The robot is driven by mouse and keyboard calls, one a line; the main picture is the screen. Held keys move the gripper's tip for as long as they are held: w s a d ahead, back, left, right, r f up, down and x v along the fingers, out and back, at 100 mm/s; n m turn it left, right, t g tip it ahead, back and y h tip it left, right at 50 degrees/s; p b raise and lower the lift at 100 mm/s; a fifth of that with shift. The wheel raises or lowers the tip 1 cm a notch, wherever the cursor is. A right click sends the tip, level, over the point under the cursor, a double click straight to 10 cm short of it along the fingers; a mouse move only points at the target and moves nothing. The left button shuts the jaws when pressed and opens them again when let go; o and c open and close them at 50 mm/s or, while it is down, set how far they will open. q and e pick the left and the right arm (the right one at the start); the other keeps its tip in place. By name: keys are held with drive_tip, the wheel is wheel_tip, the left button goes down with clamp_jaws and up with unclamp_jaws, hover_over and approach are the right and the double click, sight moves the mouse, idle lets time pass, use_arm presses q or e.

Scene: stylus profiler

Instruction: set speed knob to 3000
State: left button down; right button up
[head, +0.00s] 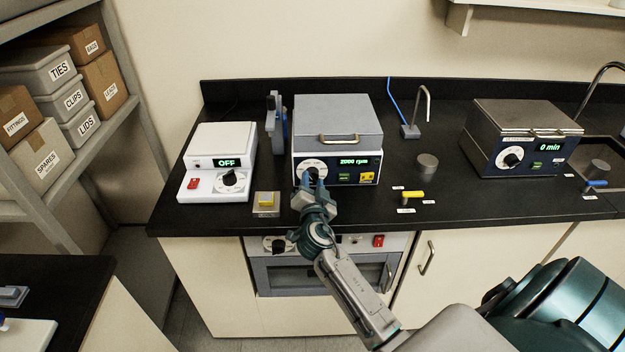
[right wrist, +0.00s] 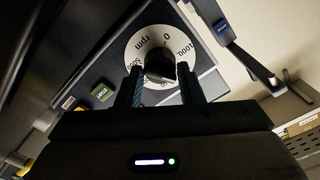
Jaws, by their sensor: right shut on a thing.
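The speed knob (right wrist: 159,64) is black and sits on a white round dial (right wrist: 133,47) marked "rpm", with 0, 1000 and other numbers partly hidden. It belongs to the grey-lidded benchtop machine (head: 338,108), whose display (head: 354,161) reads "2000 rpm". My right gripper (head: 312,180) reaches the front panel at the dial. In the right wrist view my right gripper (right wrist: 160,80) has its two fingers on either side of the knob, shut on it. The fingers hide part of the dial. My left gripper is not in view.
A white device (head: 222,150) showing "OFF" stands left. A yellow-handled valve (head: 412,196) and a water bath (head: 520,135) showing "0 min" are on the right. An oven (head: 320,277) is below the counter.

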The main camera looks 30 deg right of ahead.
drive_tip(key=m, duration=1)
drive_tip(key=shift+m, duration=0.3)
drive_tip(key=o, duration=1.1)
drive_tip(key=shift+s+a+f+b, duration=0.2)
drive_tip(key=shift+s+a+b, duration=0.1)
drive_tip(key=shift+s, duration=0.1)
drive_tip(key=b+v, duration=0.2)
drive_tip(key=v, duration=0.4)
drive_tip(key=shift+b, duration=0.35)
drive_tip(key=shift+s+a+r, duration=0.2)
drive_tip(key=shift+s, duration=0.3)
